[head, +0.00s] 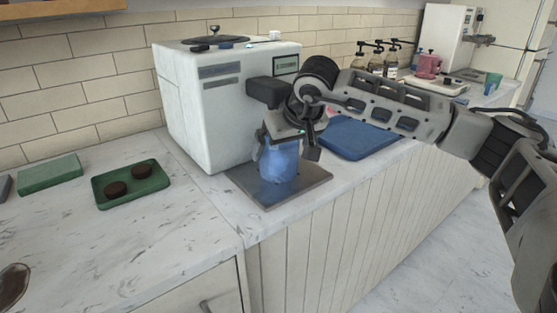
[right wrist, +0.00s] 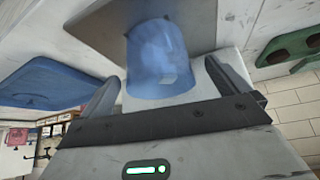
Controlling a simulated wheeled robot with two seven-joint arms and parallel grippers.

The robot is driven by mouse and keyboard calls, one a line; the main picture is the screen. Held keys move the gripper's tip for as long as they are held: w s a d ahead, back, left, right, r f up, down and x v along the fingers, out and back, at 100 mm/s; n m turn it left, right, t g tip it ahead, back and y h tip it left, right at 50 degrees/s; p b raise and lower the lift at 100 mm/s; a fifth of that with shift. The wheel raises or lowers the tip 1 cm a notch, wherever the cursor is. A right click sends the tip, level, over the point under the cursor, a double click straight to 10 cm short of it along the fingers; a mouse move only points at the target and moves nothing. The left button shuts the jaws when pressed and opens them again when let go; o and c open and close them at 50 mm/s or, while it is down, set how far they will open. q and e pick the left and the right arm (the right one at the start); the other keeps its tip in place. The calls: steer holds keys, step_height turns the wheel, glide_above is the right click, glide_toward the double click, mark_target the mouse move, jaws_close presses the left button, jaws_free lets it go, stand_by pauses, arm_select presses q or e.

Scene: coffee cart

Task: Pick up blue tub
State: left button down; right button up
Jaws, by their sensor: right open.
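The blue tub (head: 279,162) stands upright on a dark square plate (head: 262,197) in front of the white machine. It also shows in the right wrist view (right wrist: 158,58). My right gripper (head: 285,150) is open above and around the tub, with a finger on either side of it in the right wrist view. The gripper covers part of the tub's top in the head view. I cannot tell whether the fingers touch it. My left gripper is not in view.
The white machine (head: 190,110) stands close behind the tub. A blue tray (head: 358,138) lies to the right. A green tray (head: 133,197) with two dark round pieces and a green block (head: 48,173) lie to the left. The front counter at left is mostly clear.

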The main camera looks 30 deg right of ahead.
steer(key=shift+d+p+x, duration=0.2)
steer(key=shift+p+x, duration=0.15)
steer(key=shift+x, duration=2.35)
steer(key=shift+r, duration=0.1)
steer(key=c, duration=1.1)
steer(key=shift+c, duration=0.2)
